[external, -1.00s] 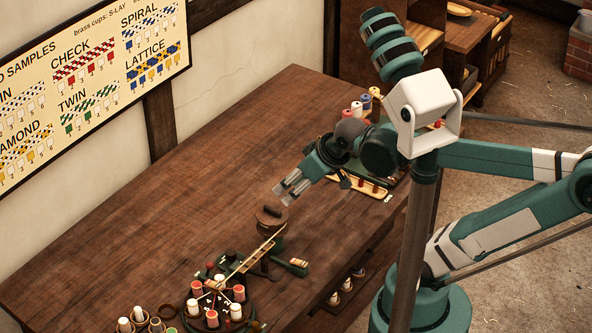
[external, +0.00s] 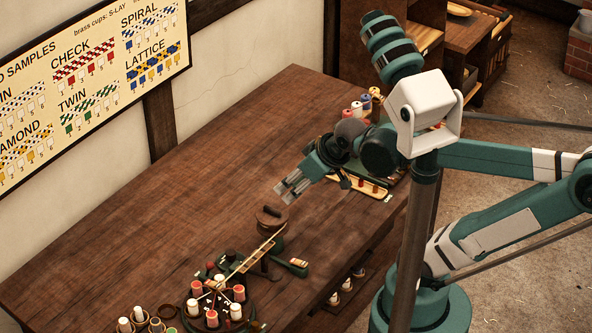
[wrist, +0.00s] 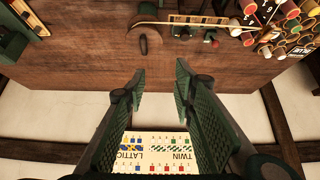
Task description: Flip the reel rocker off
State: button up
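A braiding carousel (external: 217,303) with red and white bobbins stands at the near end, a cord running from it towards the reel. More spools (external: 357,107) and a tray (external: 345,188) are behind my wrist. The bench's left middle is clear. A sample board (external: 90,80) hangs on the wall.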

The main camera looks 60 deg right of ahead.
jog(key=shift+f, duration=0.1)
grip_shut()
notch_tip(320, 180, down, 10)
jog(key=g+p, duration=0.3)
jog(key=g, duration=0.6)
jog(key=shift+w+a+f+g, duration=0.2)
jog(key=shift+w+a+g, duration=0.15)
jog(key=shift+a+g, duration=0.05)
dwell(0.4)
dwell(0.4)
